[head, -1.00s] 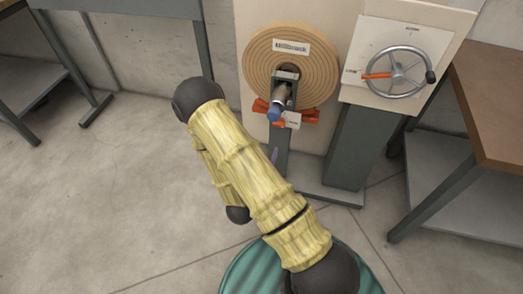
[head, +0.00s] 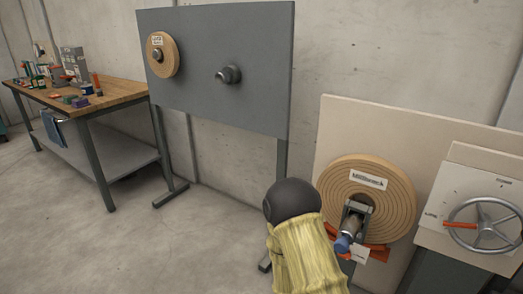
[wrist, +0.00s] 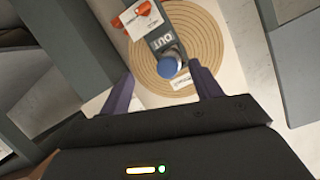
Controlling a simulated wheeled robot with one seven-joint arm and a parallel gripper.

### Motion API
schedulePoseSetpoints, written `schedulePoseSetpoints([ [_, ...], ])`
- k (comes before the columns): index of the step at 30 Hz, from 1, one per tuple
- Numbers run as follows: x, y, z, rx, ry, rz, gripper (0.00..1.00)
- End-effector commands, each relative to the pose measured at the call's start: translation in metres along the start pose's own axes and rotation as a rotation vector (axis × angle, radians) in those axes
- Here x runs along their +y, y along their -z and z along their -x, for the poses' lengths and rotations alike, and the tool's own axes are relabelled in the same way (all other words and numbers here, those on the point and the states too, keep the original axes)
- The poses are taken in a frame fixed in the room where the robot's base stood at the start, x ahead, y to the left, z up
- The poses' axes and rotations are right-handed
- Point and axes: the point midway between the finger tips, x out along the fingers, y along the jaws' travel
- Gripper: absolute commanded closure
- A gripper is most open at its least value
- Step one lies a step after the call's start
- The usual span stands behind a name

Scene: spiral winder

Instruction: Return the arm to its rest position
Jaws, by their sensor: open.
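My arm with its yellow covering (head: 308,262) rises from the bottom of the head view. My gripper is hidden in the head view. In the wrist view my gripper (wrist: 160,72) has its two purple fingers spread apart, with nothing held between them. Beyond the fingers are the blue-tipped lever (wrist: 168,67) and the spiral disc (wrist: 210,42), seen from above at a slant. I cannot tell the exact gap between the fingertips and the lever.
A handwheel panel (head: 458,243) stands right of the disc. A grey upright board (head: 225,110) with a small wooden disc and a peg stands at the back. A cluttered workbench (head: 115,92) is at the far left. Floor (head: 140,250) on the left is open.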

Motion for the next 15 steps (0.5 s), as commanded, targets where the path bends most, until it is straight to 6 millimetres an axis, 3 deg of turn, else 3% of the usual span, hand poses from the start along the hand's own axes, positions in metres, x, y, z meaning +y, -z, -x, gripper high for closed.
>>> schedulePoseSetpoints([
  [8,-0.025,0.005,0.009,-0.333,0.029,0.028,0.36],
  [15,-0.037,0.018,0.040,-0.591,0.109,0.151,0.36],
])
